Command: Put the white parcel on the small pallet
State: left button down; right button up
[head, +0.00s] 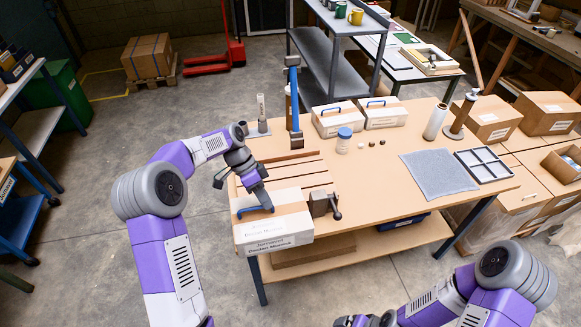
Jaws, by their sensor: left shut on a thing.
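The white parcel (274,236) is a box with dark print on its front and a blue handle on top. It is at the near left edge of the table, over the front part of the small pallet (300,170), a slatted wooden platform. My left gripper (266,207) points down and is shut on the parcel's blue handle. I cannot tell whether the parcel touches the slats or hangs just above them. The near part of the pallet is hidden behind the parcel.
A metal clamp-like part (322,203) stands right of the parcel. Behind the slats is a tall blue post (294,95). Two more white boxes (333,120) with blue handles, a blue-lidded jar (343,140), a grey mat (438,174) and a divided tray (484,165) are on the table (375,205).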

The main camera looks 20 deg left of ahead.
aim_at(299, 177)
jog(key=i, duration=1)
